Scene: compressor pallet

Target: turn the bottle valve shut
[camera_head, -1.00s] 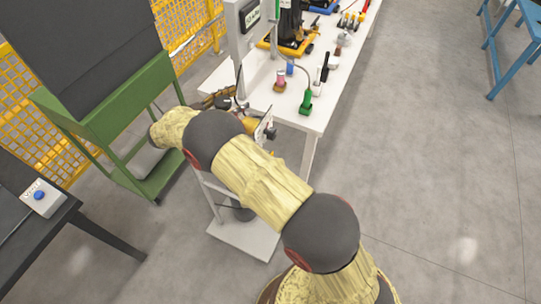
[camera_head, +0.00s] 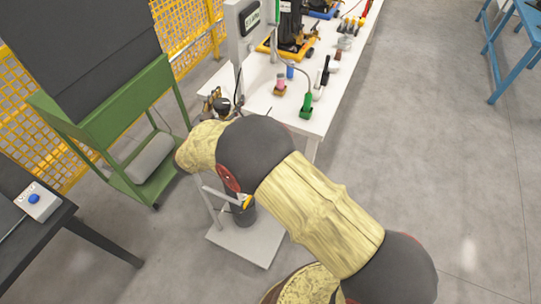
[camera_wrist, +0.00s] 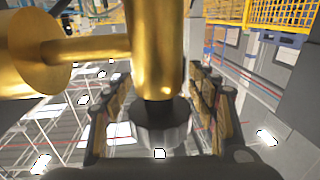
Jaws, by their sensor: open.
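In the wrist view, the brass valve body (camera_wrist: 157,45) stands in the middle, with a dark collar (camera_wrist: 160,110) near its lower end. A brass side stem leads left to a round brass handwheel (camera_wrist: 38,50), cut by the left edge. My gripper (camera_wrist: 158,75) is open, with one padded finger on each side of the valve body. Gaps show on both sides, and I see no grip on the handwheel. In the head view, small brass and dark parts (camera_head: 214,101) show past my arm. My arm hides most of the bottle; a dark lower part (camera_head: 241,214) shows above a pale base plate.
The pale base plate (camera_head: 247,242) stands on the floor beside the white table (camera_head: 312,122). A green stand (camera_head: 113,115) is at left, near a dark table (camera_head: 60,245). Open floor lies at right.

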